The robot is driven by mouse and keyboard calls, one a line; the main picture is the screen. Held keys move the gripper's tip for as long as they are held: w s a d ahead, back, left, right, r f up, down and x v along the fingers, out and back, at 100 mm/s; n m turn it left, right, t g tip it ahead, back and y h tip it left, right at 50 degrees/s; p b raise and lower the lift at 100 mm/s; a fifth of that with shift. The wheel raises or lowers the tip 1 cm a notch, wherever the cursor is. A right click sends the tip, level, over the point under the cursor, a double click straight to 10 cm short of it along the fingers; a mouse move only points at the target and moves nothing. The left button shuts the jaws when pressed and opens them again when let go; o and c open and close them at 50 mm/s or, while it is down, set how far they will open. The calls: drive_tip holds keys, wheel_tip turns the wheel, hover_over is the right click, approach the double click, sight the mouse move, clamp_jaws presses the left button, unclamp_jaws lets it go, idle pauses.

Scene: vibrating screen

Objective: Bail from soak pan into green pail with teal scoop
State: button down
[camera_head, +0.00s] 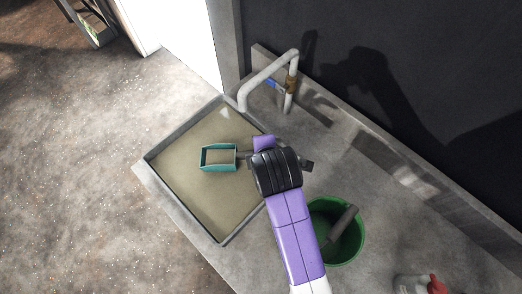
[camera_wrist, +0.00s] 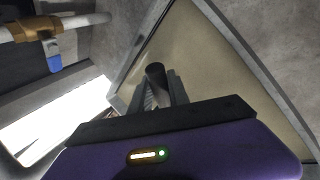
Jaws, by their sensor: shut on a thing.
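The soak pan (camera_head: 171,152) is a square grey-rimmed basin of murky tan liquid, and it fills much of the wrist view (camera_wrist: 215,60). The teal scoop (camera_head: 203,163) is over the pan's middle, with tan content level with the surface around it inside its walls. I cannot tell how deep it sits. My gripper (camera_wrist: 165,90) is shut on the scoop's dark handle (camera_wrist: 155,72), at the pan's right side. The scoop's head is hidden in the wrist view. The green pail (camera_head: 360,243) stands on the counter right of the pan, partly behind my purple arm, with a grey handle or tool in it.
A white pipe tap (camera_head: 268,73) with a blue lever (camera_head: 272,84) rises at the pan's back corner; it also shows in the wrist view (camera_wrist: 75,24). A red-topped bottle (camera_head: 436,285) stands front right. A dark wall backs the grey counter (camera_head: 394,230).

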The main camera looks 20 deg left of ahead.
drive_tip(key=shift+r, duration=0.2)
drive_tip(key=shift+r, duration=1.95)
drive_tip(key=shift+r, duration=0.65)
